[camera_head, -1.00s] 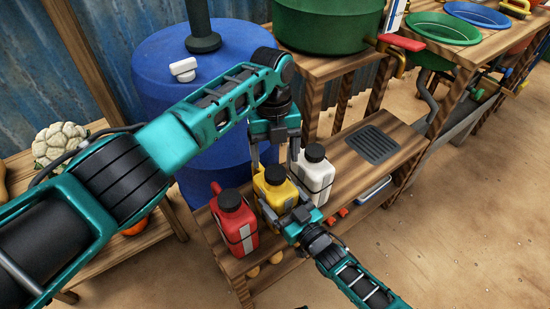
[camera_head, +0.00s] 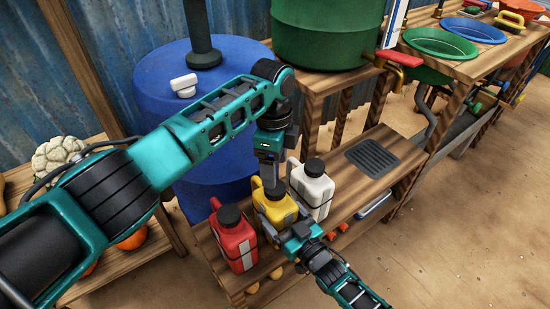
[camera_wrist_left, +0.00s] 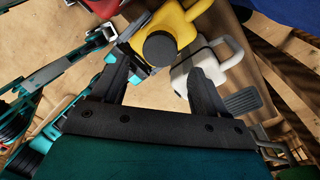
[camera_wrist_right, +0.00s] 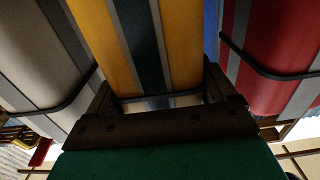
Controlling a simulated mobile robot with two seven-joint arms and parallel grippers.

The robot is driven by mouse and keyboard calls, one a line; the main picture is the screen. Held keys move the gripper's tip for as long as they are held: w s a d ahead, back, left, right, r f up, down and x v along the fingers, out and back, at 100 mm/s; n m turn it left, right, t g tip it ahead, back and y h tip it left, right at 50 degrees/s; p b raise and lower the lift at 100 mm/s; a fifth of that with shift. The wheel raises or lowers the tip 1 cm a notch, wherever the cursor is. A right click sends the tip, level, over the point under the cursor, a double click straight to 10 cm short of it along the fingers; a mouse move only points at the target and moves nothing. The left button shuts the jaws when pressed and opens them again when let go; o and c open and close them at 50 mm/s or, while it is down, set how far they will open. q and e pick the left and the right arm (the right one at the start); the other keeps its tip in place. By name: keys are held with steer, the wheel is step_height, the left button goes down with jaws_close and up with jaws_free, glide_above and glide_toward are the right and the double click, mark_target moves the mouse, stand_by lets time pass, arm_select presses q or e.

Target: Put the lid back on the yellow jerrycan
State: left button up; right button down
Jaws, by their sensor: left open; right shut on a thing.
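The yellow jerrycan (camera_head: 272,210) stands upright between a red and a white one. A round black lid (camera_wrist_left: 160,48) sits on its neck in the left wrist view; how tightly cannot be told. In the head view the lid (camera_head: 276,191) is partly covered. My left gripper (camera_head: 269,180) points down just over the lid, seen edge-on. In the left wrist view its fingers (camera_wrist_left: 162,68) are open, with the lid beyond and between their tips. My right gripper (camera_head: 283,228) is shut on the yellow can's body from the front; its fingers (camera_wrist_right: 160,95) flank the can in its wrist view.
The red jerrycan (camera_head: 235,243) and the white jerrycan (camera_head: 314,190), both black-capped, stand close on either side on the wooden bench (camera_head: 372,184). A blue drum (camera_head: 160,75) with a white handle-like piece (camera_head: 183,85) is behind. The bench is clear near the grey grate (camera_head: 372,157).

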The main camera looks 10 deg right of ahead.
arm_select(q)
steer(key=n, duration=0.7)
steer(key=shift+r, duration=0.3)
steer(key=n, duration=0.7)
steer(key=shift+r, duration=0.25)
steer(key=n, duration=0.4)
steer(key=shift+r+t, duration=0.1)
steer(key=shift+t, duration=0.2)
steer(key=n, duration=0.3)
steer(key=shift+s+r, duration=0.1)
steer(key=shift+s, duration=0.05)
steer(key=n, duration=0.7)
steer(key=shift+s+r+n, duration=0.15)
steer(key=shift+n, duration=0.15)
glide_above(269, 205)
steer(key=w+d, duration=0.2)
steer(key=shift+s+a+f, duration=0.1)
steer(key=shift+s+f, duration=0.05)
steer(key=shift+f, duration=1.85)
steer(key=shift+s+f, duration=0.1)
steer(key=shift+f, duration=1.9)
